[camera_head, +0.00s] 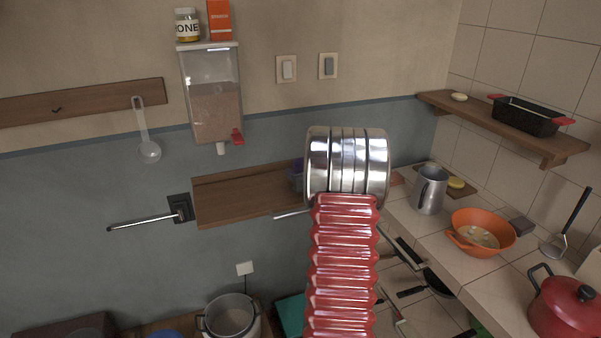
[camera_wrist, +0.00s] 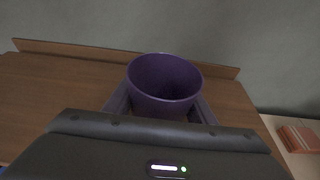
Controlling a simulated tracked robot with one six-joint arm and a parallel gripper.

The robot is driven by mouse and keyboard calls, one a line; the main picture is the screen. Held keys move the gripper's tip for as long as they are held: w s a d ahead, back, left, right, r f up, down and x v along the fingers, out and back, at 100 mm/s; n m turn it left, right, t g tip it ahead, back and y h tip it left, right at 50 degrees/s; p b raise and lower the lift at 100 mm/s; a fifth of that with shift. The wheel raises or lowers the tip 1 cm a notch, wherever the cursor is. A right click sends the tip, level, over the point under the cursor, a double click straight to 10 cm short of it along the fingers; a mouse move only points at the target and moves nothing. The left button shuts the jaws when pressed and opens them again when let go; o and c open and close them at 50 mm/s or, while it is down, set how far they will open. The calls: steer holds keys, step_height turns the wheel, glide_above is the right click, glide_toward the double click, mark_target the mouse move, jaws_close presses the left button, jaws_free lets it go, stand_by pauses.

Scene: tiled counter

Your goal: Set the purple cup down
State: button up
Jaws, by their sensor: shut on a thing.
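The purple cup (camera_wrist: 165,88) is upright between the two fingers of my gripper (camera_wrist: 160,108) in the wrist view. My gripper is shut on it. The cup is over the wooden wall shelf (camera_wrist: 45,95); whether its base touches the board cannot be told, as my gripper hides it. In the head view a small purple patch of the cup (camera_head: 296,176) shows at the right end of the shelf (camera_head: 240,197), left of my silver wrist. My arm hides the rest of the cup and my gripper there.
The shelf is bare to the left of the cup. A metal bar (camera_head: 145,222) sticks out from the wall at its left end. On the tiled counter at right stand a metal pitcher (camera_head: 430,190), an orange colander (camera_head: 480,236) and a red pot (camera_head: 566,308).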

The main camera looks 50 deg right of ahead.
steer(key=o, duration=1.3)
steer(key=shift+r, duration=0.1)
steer(key=shift+s+a, duration=0.1)
steer(key=shift+s, duration=0.15)
steer(key=v, duration=1.1)
steer(key=shift+s+a+r, duration=0.15)
steer(key=shift+s+r, duration=0.05)
